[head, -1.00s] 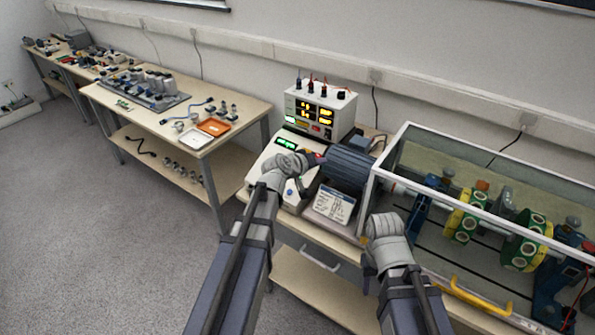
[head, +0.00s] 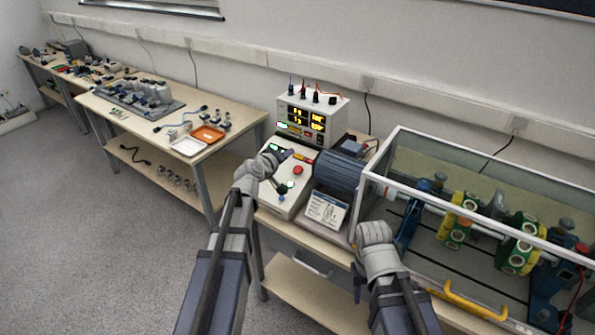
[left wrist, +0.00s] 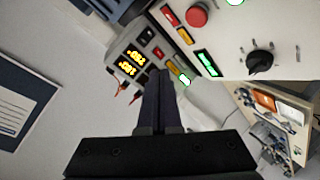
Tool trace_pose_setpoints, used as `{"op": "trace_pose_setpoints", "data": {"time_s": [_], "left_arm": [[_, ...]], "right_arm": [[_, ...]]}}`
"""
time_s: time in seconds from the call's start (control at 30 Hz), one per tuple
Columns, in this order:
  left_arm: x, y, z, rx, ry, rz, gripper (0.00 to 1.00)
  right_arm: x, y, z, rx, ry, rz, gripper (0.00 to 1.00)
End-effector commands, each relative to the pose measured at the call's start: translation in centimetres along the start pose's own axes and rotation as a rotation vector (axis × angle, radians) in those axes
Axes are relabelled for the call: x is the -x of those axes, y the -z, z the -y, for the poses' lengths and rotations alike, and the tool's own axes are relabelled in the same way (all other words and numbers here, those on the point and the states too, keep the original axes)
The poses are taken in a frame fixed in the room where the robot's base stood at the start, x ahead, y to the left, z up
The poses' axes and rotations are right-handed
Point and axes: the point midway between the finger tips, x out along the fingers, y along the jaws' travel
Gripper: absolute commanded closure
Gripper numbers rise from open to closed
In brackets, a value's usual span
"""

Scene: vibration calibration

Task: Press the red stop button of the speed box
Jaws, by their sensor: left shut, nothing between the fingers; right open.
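The speed box (head: 272,204) is a pale sloped console on the bench. Its red stop button (head: 297,170) is uncovered in the head view; it also shows at the top of the left wrist view (left wrist: 197,15). My left gripper (head: 284,154) is over the box's upper left part, shut and empty. In the left wrist view its closed fingers (left wrist: 160,82) point toward the gap by the displays, with the button beyond and to the right, apart from them. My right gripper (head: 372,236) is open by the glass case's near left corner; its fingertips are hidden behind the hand.
A display unit (head: 313,115) with yellow digits stands behind the box. A blue motor (head: 338,174) and a label card (head: 326,210) are to its right. A glass-covered rig (head: 450,245) fills the right. A second bench (head: 215,140) stands left.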

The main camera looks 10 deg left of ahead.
Motion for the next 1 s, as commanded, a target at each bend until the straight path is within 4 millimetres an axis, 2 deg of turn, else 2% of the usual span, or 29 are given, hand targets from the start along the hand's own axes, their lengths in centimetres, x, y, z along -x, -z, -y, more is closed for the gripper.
{"op": "trace_pose_setpoints", "data": {"time_s": [0.6, 0.73, 1.0], "left_arm": [[-5.2, -3.9, 4.0, 0.0, 0.0, 0.0, 1.0], [-5.8, -4.2, 4.3, 0.0, 0.0, 0.0, 1.0], [-5.8, -4.2, 4.2, 0.0, 0.0, 0.0, 1.0]], "right_arm": [[-6.9, 0.4, 0.7, 0.0, 0.0, 0.0, 0.52], [-7.5, 0.4, 0.7, 0.0, 0.0, 0.0, 0.52], [-7.5, 0.4, 0.7, 0.0, 0.0, 0.0, 0.52]]}}
